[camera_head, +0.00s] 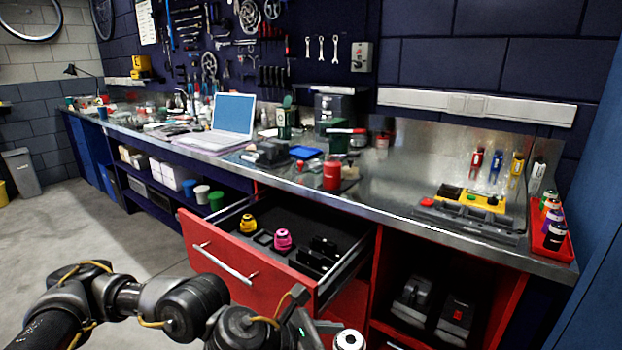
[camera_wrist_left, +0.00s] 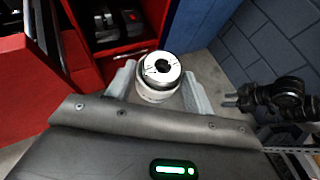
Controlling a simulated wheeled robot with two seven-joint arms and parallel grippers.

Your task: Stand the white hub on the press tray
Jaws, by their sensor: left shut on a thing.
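The white hub (camera_wrist_left: 157,78) is between the two grey fingers of my left gripper (camera_wrist_left: 158,92), which is shut on it. Its round top face with a dark centre hole points toward the wrist camera. In the head view the hub (camera_head: 349,341) shows at the bottom edge, in front of the red cabinet, with its lower part cut off. My right gripper (camera_wrist_left: 232,100) shows at the right of the wrist view, too small to judge. A grey tray (camera_head: 450,222) with a yellow part lies on the bench at right; I cannot tell whether it is the press tray.
An open red drawer (camera_head: 226,272) holds a yellow hub (camera_head: 248,224) and a pink hub (camera_head: 282,239). A red bottle (camera_head: 332,174) and a laptop (camera_head: 230,120) stand on the bench. A red bin of bottles (camera_head: 551,238) is at far right.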

